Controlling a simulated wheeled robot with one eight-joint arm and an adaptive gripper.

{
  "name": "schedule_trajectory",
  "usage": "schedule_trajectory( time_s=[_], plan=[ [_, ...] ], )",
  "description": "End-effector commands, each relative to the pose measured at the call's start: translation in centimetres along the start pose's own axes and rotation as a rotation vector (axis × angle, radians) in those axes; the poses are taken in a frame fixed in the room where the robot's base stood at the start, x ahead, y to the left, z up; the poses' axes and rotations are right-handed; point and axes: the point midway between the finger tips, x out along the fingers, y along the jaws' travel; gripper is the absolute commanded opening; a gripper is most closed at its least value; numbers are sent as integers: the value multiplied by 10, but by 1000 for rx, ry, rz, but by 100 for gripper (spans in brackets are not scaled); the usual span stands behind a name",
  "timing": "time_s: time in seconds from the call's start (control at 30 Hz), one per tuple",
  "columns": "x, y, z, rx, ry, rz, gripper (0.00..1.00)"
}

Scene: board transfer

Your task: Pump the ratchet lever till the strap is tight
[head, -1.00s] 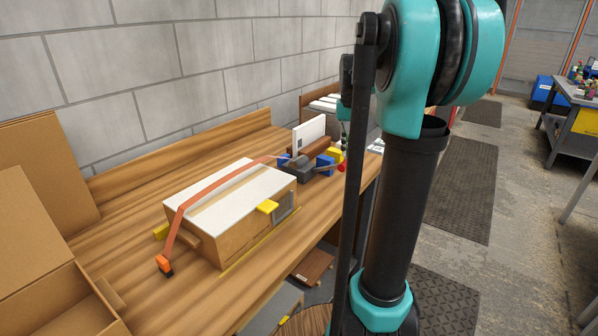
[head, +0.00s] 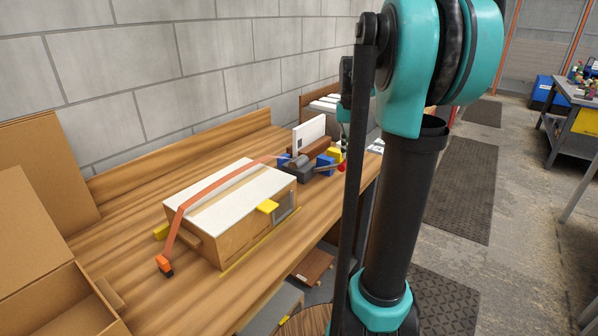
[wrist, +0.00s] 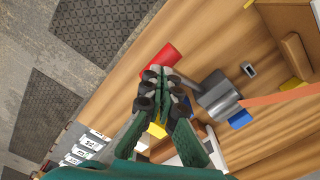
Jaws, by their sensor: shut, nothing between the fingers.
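The orange strap (head: 215,188) runs over a wooden box with a white top (head: 235,190). The far end enters the grey ratchet (head: 299,167), which also shows in the wrist view (wrist: 218,98). The ratchet's lever has a red grip (wrist: 160,58), seen small beside my arm in the head view (head: 342,167). My gripper (wrist: 164,76) is shut and empty, its fingertips overlapping the lower edge of the red grip; I cannot tell whether they touch. My arm hides most of the gripper in the head view.
Blue blocks (head: 325,164) and a yellow block (head: 334,154) are beside the ratchet, with an upright white panel (head: 309,133) behind. Open cardboard boxes (head: 40,255) stand at the left. The wooden bench (head: 115,205) is bare left of the strapped box.

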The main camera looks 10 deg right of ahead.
Motion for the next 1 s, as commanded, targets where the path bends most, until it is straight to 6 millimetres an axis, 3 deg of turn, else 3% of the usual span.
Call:
schedule_trajectory(
  time_s=[1.0],
  plan=[
    [55,0,0,0,0,0,0]
  ],
)
